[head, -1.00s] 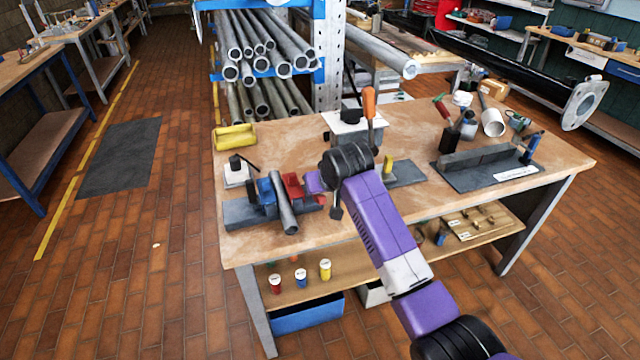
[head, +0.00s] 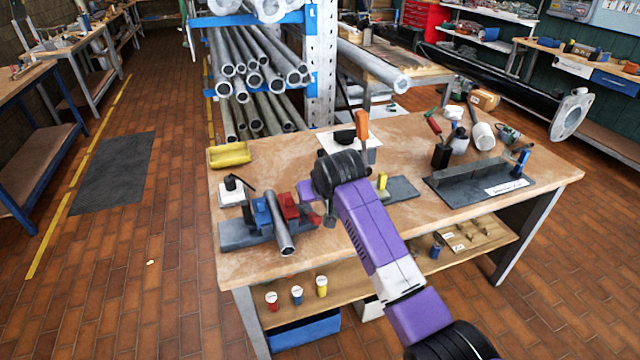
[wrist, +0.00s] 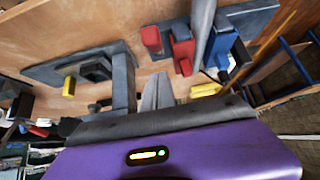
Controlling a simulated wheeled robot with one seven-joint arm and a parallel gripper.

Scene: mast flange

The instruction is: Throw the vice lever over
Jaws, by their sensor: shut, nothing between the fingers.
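The vice (head: 272,214), with blue and red jaws on a grey base plate (head: 236,234), sits at the left front of the workbench. A grey pipe (head: 281,232) lies through it. A small red end piece (head: 314,219) shows at its right side; I cannot tell whether this is the lever. In the wrist view, the blue jaw (wrist: 222,45), red jaw (wrist: 182,52) and a separate red piece (wrist: 151,39) lie beyond my gripper (wrist: 158,90). My gripper is shut and empty, right of the vice in the head view. My black wrist joint partly hides that area.
An orange handle (head: 362,125) stands up behind my wrist. A plate with a yellow block (head: 382,182) lies right of my arm. A dark angle fixture (head: 480,178) fills the bench's right. A yellow piece (head: 229,155) lies back left. The pipe rack (head: 321,65) stands behind.

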